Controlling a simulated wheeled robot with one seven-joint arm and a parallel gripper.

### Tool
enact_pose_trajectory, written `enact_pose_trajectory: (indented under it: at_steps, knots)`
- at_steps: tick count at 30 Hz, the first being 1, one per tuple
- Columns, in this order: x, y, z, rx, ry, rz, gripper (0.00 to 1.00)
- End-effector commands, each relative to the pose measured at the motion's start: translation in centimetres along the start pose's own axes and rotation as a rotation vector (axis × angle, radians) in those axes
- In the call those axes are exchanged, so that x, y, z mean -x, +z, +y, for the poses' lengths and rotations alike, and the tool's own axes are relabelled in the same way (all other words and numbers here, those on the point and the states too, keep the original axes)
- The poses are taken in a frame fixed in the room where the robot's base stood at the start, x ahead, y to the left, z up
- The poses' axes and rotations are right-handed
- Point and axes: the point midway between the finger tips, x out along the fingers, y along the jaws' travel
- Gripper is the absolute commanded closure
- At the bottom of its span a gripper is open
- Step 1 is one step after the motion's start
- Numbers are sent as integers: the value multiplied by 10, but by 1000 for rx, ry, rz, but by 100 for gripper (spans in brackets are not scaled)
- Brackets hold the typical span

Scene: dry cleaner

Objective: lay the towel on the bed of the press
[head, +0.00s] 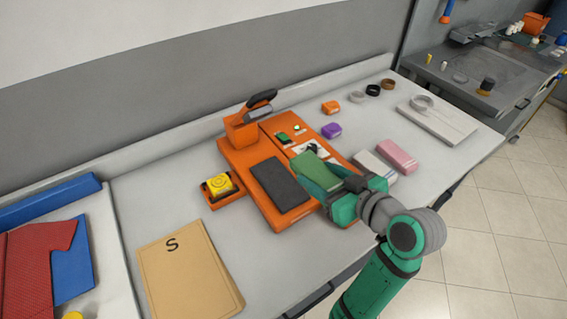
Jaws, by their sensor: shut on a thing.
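The press is an orange machine (231,152) near the middle of the counter, with a raised orange head and a black handle at its back left. Its bed appears as a dark grey flat pad (280,184) on the orange base, with nothing on it. A folded sage-green towel (315,170) is in my gripper (343,184), which is shut on the towel's right end. The towel is just right of the dark pad, over the right part of the orange base. Its gripped end is hidden by the fingers, and I cannot tell its height above the base.
A yellow round device (218,184) on an orange stand is left of the press. A tan board marked S (188,270) lies front left. Folded pink cloth (397,155) and white cloth (373,166) lie right of my gripper. Purple (331,130) and orange (331,107) items lie behind.

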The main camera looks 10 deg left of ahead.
Motion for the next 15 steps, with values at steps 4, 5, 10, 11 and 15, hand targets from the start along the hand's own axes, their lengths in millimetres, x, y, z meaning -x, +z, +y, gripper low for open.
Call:
enact_pose_trajectory:
  at_steps: [4,5,10,11,15]
  knots:
    - [-10,1,-2,-1,-2,-1,70]
    - [-15,1,-4,-2,-3,0,70]
    - [-51,3,-12,-1,-4,-1,70]
    - [-58,3,-13,-2,-3,-2,70]
    - [-89,4,-19,-2,-3,-2,70]
